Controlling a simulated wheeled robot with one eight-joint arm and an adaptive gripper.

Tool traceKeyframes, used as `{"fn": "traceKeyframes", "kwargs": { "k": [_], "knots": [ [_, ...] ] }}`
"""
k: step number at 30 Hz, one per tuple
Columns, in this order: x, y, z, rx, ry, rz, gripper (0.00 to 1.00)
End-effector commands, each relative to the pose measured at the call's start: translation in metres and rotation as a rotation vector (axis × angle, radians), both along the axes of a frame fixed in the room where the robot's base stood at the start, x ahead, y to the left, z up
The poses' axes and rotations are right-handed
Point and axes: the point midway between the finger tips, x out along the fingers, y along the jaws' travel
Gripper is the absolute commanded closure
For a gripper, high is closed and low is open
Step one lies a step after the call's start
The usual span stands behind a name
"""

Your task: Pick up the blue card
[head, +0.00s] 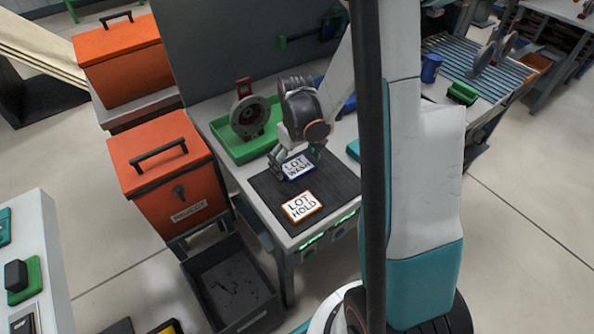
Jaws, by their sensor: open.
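The blue card (297,168), white with a blue border and the words "LOT WASH", lies on the dark ribbed mat (262,187) on the workbench. Its right edge is close to my gripper's fingers in the picture. My gripper (297,167) is open, pointing down, with one finger at the card's left and the other at its right. I cannot tell whether the fingers touch the card or the mat. An orange-bordered card (302,206) marked "LOT HOLD" lies on the same mat, nearer the bench's front edge.
An orange reject bin (170,170) is at the bench's left, with an open dark crate (232,288) below.

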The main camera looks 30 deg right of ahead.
Motion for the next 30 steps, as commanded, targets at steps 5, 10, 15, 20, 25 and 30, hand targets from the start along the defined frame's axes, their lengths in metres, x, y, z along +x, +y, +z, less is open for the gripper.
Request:
{"fn": "traceKeyframes", "kwargs": {
  "k": [5, 10, 15, 20, 25, 30],
  "knots": [
    [0.000, 0.000, 0.001, 0.000, 0.000, 0.000, 0.15],
    [0.000, 0.000, 0.001, 0.000, 0.000, 0.000, 0.42],
    [0.000, 0.000, 0.001, 0.000, 0.000, 0.000, 0.42],
    [0.000, 0.000, 0.002, 0.000, 0.000, 0.000, 0.42],
    [0.000, 0.000, 0.010, 0.000, 0.000, 0.000, 0.42],
    [0.000, 0.000, 0.033, 0.000, 0.000, 0.000, 0.42]
  ]
}}
